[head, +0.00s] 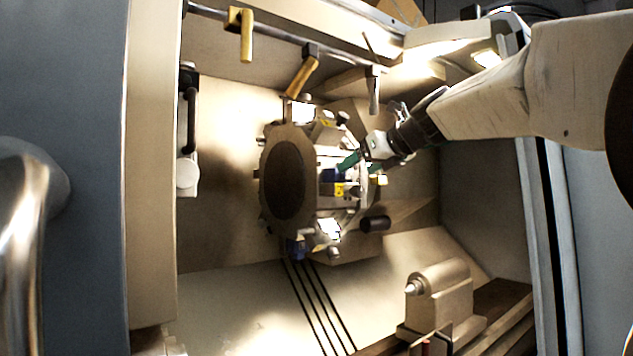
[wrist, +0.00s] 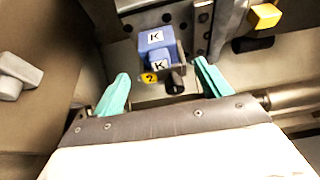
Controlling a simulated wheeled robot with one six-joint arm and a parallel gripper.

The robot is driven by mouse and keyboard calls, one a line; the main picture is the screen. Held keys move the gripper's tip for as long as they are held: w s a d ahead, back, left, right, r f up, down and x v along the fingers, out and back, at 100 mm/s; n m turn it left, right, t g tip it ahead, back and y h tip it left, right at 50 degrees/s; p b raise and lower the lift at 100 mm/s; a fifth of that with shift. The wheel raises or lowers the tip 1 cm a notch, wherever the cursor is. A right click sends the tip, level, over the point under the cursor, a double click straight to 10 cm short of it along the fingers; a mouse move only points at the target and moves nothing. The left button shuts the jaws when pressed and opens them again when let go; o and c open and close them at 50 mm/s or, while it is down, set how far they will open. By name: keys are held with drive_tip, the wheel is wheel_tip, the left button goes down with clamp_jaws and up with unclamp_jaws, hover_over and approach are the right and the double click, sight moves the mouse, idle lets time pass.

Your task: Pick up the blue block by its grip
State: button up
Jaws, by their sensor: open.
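The blue block (wrist: 155,40) is in the upper middle of the wrist view, with white labels marked K on two faces. A yellow tag (wrist: 149,78) and a dark knob-like part (wrist: 175,82) show just below it. My gripper (wrist: 166,80) is open, with one green finger on each side of the block's near end. I see nothing between the fingers held tight. In the head view the block (head: 333,175) is small, at the turret face, and my gripper (head: 358,162) reaches it from the right. The finger partly covers that area.
The round turret (head: 285,180) carries several other holders, including another blue piece (head: 296,248) low on it. A tailstock (head: 438,295) stands at the lower right. Hooked handles (head: 243,35) hang from a rail above. The floor at lower left of the chamber is clear.

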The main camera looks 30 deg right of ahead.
sight(350, 170)
drive_tip(key=x, duration=0.5)
drive_tip(key=shift+w+a+r, duration=0.1)
drive_tip(key=shift+w+r, duration=0.05)
drive_tip(key=shift+w, duration=0.3)
drive_tip(key=c, duration=1.2)
